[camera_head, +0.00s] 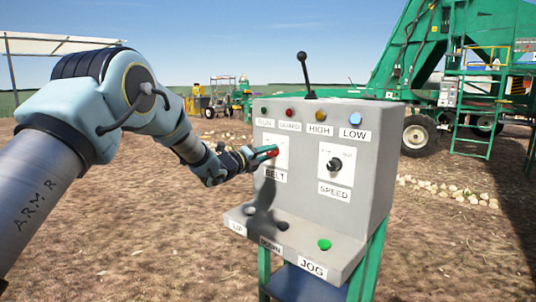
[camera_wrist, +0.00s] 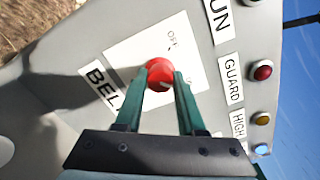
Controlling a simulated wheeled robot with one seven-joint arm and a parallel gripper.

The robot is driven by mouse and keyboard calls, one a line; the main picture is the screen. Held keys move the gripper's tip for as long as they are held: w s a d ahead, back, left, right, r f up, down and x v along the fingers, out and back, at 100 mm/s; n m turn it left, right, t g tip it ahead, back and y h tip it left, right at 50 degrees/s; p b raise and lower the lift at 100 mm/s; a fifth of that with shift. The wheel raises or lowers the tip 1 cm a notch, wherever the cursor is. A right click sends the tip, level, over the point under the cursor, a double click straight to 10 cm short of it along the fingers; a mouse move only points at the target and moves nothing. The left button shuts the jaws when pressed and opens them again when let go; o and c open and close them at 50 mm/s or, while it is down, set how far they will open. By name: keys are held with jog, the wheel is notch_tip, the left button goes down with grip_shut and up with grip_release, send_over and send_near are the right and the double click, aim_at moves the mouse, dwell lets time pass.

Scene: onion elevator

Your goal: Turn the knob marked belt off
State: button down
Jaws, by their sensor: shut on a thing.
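The grey control box (camera_head: 375,165) stands ahead of me. On its front face, above the BELT label (camera_head: 275,175), is the red belt knob (camera_head: 273,152) on a white plate. In the wrist view the red knob (camera_wrist: 160,73) sits between the green fingers of my gripper (camera_wrist: 161,80), which are shut on it. A light mark shows on the knob's lower right. The word OFF (camera_wrist: 173,41) is printed on the plate, and the other position's word is mostly hidden by a finger. My gripper (camera_head: 268,153) reaches the knob from the left in the head view.
The black speed knob (camera_head: 334,164) is to the right. Lamps line the box's top edge, including a red guard lamp (camera_wrist: 262,72). A black lever (camera_head: 306,75) stands on top. The lower ledge has a green JOG button (camera_head: 324,244) and dark UP and DOWN buttons. Green machinery (camera_head: 430,50) stands behind.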

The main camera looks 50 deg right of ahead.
dwell(0.4)
jog(key=n+b, duration=0.2)
jog(key=shift+f+n, duration=0.15)
jog(key=shift+n, duration=0.25)
jog(key=n, duration=1.5)
dwell(0.4)
jog(key=c, duration=0.5)
grip_release()
